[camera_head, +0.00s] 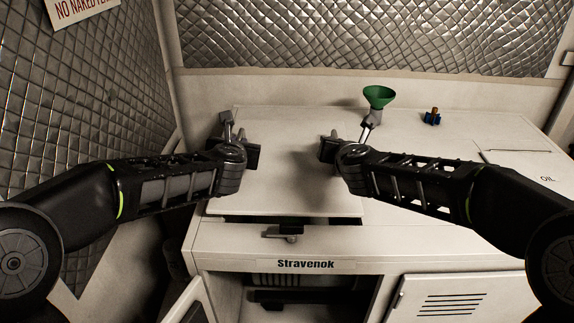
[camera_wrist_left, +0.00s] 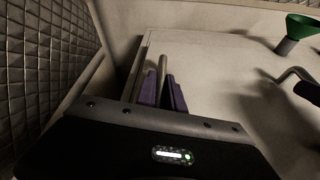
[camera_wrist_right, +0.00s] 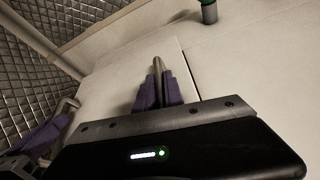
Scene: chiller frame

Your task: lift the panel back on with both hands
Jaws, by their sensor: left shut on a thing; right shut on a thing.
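The panel (camera_head: 290,185) is a flat cream sheet on top of the white chiller frame, between my two arms. A dark gap shows under its front edge. My left gripper (camera_head: 236,140) is shut on the bar handle at the panel's left side; the handle (camera_wrist_left: 163,68) stands between the purple finger pads in the left wrist view. My right gripper (camera_head: 336,145) is shut on the handle at the panel's right side; that handle (camera_wrist_right: 157,70) shows between the pads in the right wrist view. My grippers hide parts of both handles. I cannot tell whether the panel's rear edge is seated.
A green funnel (camera_head: 378,97) stands behind my right gripper, with a small blue and brown part (camera_head: 432,117) to its right. A latch (camera_head: 284,232) sits at the front above the Stravenok label (camera_head: 305,264). Quilted walls close in the left and back.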

